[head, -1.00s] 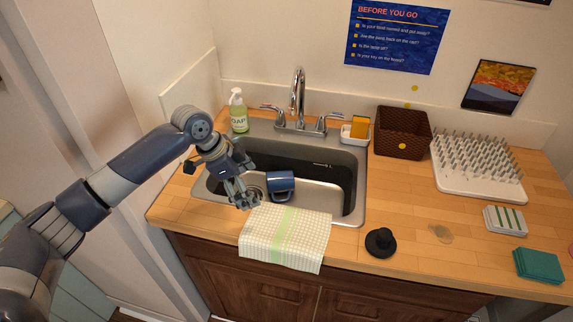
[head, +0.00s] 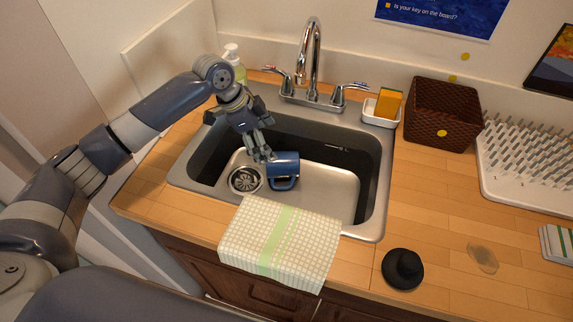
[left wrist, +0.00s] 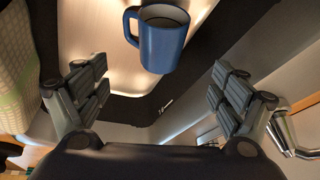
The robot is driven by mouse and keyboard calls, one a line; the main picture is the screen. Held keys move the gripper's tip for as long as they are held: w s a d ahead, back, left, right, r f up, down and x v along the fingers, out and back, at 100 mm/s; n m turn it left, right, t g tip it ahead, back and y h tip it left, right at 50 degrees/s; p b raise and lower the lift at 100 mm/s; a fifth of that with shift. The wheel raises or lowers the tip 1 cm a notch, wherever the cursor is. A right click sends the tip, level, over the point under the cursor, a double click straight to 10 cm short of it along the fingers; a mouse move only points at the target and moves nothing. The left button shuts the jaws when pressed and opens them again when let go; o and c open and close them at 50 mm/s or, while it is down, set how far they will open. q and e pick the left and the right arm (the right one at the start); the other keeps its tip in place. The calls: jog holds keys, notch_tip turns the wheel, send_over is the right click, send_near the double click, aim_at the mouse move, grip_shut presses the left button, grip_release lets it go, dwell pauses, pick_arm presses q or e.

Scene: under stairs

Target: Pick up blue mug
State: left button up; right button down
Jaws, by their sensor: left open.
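The blue mug (head: 284,167) lies on its side in the sink basin, just right of the drain, its handle toward the front. In the left wrist view the blue mug (left wrist: 161,42) shows ahead of the fingers, its dark opening in sight and its handle at left. My left gripper (head: 262,155) is over the sink, close to the mug's left end in the head view. In the left wrist view my left gripper (left wrist: 153,90) is open with nothing between its fingers. The mug is apart from the fingers there. My right gripper is not in view.
The sink (head: 379,165) has raised walls around the mug, and a faucet (head: 311,60) stands behind. A checkered towel (head: 280,242) hangs over the front edge. A black stopper (head: 402,268), a brown basket (head: 443,112) and a drying rack (head: 530,198) are at right.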

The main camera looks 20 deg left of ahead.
aim_at(282, 162)
pick_arm(q)
jog(key=shift+w+f, duration=0.25)
jog(key=shift+f, duration=0.4)
jog(key=x, duration=0.5)
jog(key=shift+w, duration=0.2)
jog(key=shift+w+d+f, duration=0.1)
jog(key=shift+d+f, duration=0.1)
jog(key=shift+f, duration=0.35)
jog(key=x, duration=0.3)
jog(key=p+x, duration=0.1)
jog(key=shift+s+f, duration=0.25)
jog(key=shift+w+d+f, duration=0.1)
jog(key=shift+f, duration=0.15)
jog(key=c, duration=1.4)
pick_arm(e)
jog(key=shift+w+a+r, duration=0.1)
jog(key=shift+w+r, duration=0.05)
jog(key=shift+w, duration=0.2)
